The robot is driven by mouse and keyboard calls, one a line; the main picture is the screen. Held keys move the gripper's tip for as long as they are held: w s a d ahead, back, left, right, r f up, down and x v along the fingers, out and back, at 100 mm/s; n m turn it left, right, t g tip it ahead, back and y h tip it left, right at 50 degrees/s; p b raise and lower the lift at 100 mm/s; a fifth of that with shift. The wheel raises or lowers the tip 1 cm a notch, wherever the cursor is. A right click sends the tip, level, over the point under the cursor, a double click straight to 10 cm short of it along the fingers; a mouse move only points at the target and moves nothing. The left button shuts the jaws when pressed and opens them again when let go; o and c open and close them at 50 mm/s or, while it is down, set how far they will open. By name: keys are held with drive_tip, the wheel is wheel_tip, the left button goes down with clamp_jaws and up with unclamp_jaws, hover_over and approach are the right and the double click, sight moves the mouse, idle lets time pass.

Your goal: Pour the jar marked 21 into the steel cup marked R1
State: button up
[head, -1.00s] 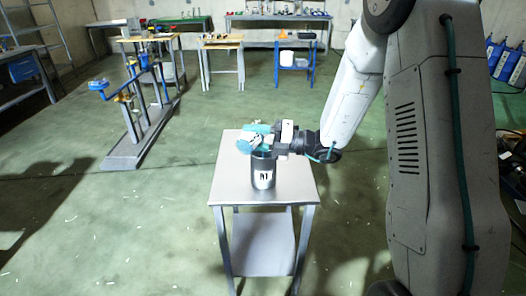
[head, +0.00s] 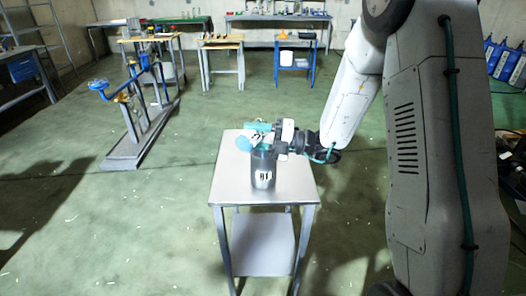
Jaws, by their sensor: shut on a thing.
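The steel cup marked R1 (head: 263,173) stands upright on a small steel table. It is dark, with a white label on its front. My gripper (head: 270,140) is above the cup's rim, reaching in from the right, and is shut on a jar (head: 254,139) with a white label. The jar is tipped over the cup, its lower end close to the rim at the left. The number on its label is too small to read. The contents of the jar and the inside of the cup cannot be seen.
The small steel table (head: 232,185) has bare top around the cup. A blue-and-grey stand (head: 125,155) is on the floor at the left. Benches with glassware (head: 280,17) stand at the back. Blue containers (head: 506,62) are at the far right. The green floor between is mostly clear.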

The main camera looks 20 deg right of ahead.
drive_tip(key=shift+d+m, duration=0.1)
drive_tip(key=shift+m, duration=0.3)
idle(0.3)
